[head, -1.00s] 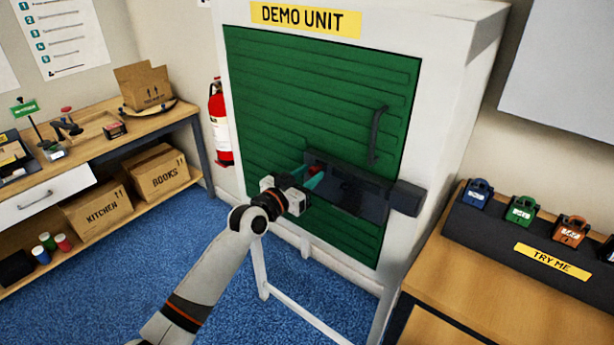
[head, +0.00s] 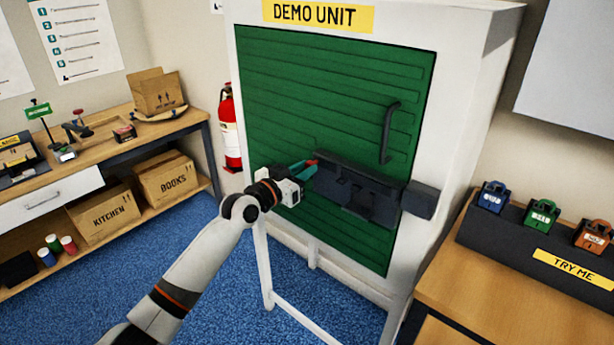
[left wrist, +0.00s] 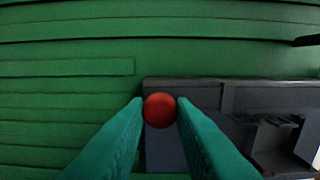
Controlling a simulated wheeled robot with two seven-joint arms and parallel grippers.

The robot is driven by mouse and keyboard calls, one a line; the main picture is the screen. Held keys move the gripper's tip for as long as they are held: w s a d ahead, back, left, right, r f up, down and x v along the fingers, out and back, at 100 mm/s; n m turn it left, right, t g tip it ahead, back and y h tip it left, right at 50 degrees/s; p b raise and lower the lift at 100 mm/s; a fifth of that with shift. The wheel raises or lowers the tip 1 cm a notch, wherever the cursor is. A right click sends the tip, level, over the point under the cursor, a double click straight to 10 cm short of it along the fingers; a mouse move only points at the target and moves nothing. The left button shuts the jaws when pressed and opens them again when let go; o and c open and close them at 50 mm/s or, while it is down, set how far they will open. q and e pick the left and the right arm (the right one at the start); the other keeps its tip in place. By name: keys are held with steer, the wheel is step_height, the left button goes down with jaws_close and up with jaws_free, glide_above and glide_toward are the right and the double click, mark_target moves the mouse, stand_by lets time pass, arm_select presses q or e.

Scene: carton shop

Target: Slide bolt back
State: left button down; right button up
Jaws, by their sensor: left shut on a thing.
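The dark bolt assembly (head: 355,188) is mounted across the green door (head: 320,100) of the demo unit. Its dark catch block (head: 418,200) sits on the white frame at the right. My left gripper (head: 309,170) is at the left end of the bolt housing. Its teal fingers are shut on the red knob (left wrist: 160,110), which shows round between the fingertips in the left wrist view. The bolt housing (left wrist: 240,95) extends to the right there. The bar itself is hard to tell from the dark housing. My right gripper is not in view.
A dark door handle (head: 388,132) stands out above the bolt. A bench with coloured padlocks (head: 541,215) is at the right. A workbench (head: 160,128) with cartons is at the left, near a red extinguisher (head: 230,125). Blue carpet lies in front.

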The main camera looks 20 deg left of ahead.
arm_select(q)
steer(key=c, duration=1.2)
jaws_free()
steer(key=shift+w+a, duration=0.1)
steer(key=shift+a, duration=0.2)
steer(key=shift+s, duration=0.45)
steer(key=b+v, duration=0.2)
steer(key=v, duration=0.9)
steer(key=shift+a, duration=0.15)
